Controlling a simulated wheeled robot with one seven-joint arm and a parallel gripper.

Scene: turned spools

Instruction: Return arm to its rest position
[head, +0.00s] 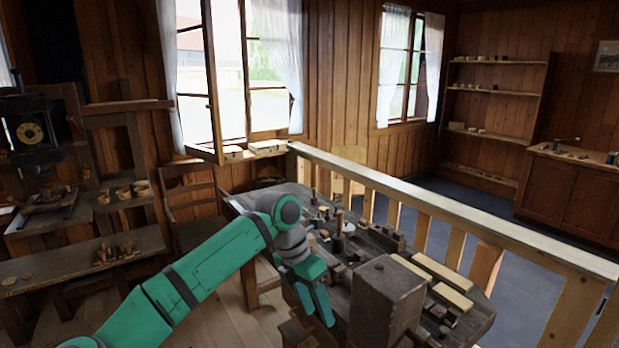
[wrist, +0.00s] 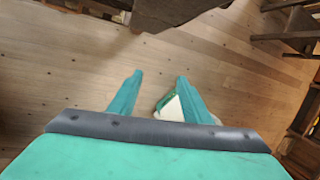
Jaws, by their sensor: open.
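My teal arm reaches from the lower left of the head view toward the dark wooden worktable (head: 345,245). My gripper (head: 318,305) hangs pointing down at the table's near left edge. In the wrist view my gripper (wrist: 158,78) has its two teal fingers spread apart, with nothing between their tips. Below the fingers lies bare plank floor (wrist: 70,85). A green and white shape shows partly behind the right finger; I cannot tell what it is.
A dark wooden block (head: 385,300) stands on the table close to the right of my gripper. Several small turned pieces and pale wood bars (head: 435,268) lie beyond it. A wooden railing (head: 450,205) runs behind the table. A wooden chair (head: 190,205) stands at the left.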

